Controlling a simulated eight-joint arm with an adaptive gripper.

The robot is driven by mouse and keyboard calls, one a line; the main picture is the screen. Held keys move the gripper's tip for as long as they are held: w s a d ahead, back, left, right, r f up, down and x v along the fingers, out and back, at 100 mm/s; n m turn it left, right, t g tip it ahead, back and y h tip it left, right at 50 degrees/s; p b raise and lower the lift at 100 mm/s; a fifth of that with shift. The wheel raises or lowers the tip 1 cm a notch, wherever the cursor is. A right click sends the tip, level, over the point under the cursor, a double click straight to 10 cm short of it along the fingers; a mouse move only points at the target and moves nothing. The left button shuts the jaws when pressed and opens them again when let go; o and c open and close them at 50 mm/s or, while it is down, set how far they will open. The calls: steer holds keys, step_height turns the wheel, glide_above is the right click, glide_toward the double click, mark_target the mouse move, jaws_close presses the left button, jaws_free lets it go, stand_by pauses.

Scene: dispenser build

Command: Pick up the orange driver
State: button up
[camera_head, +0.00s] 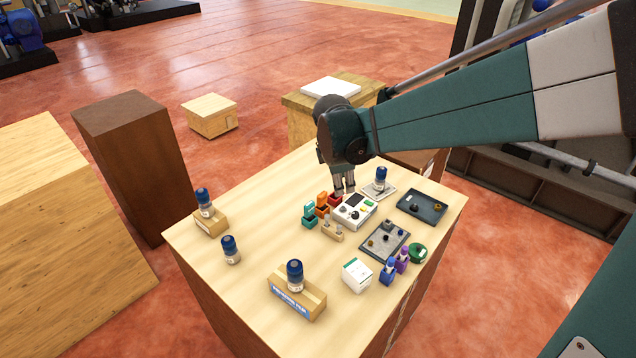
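The orange driver (322,200) stands in a small block-like holder on the light wooden table, between a teal one (309,211) and a red one (335,199). My gripper (345,191) points down from the arm at the back of the table. Its grey fingers are just right of the red piece and behind the white device, to the right of the orange driver. The fingers are too small here to tell how far apart they are. I see nothing clearly held between them. I cannot tell the exact height of the fingertips above the table.
A white device (355,212) with a dark screen stands close to the holders, and a small wooden piece (332,232) lies in front. The table's left middle (262,232) is clear.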

mark_target(322, 199)
steer(key=w+a+f+n, duration=0.2)
steer(key=w+f, duration=0.1)
steer(key=w+a+f+n, duration=0.2)
steer(key=w+f, duration=0.1)
steer(key=f, duration=0.1)
steer(key=w+a+f+n+g+h, duration=0.1)
steer(key=w+a+f+n, duration=0.1)
steer(key=w+f+n, duration=0.1)
steer(key=shift+w+a+f, duration=0.25)
steer(key=shift+w+f, duration=0.25)
steer(key=shift+w+a+f+n, duration=0.3)
steer(key=shift+a+f, duration=0.05)
steer(key=shift+f, duration=0.25)
steer(key=shift+x, duration=1.25)
steer(key=shift+d+f, duration=0.1)
steer(key=shift+d, duration=0.05)
steer(key=shift+p+x, duration=0.55)
steer(key=shift+x, duration=1.95)
steer(key=shift+d, duration=0.1)
steer(key=c, duration=0.9)
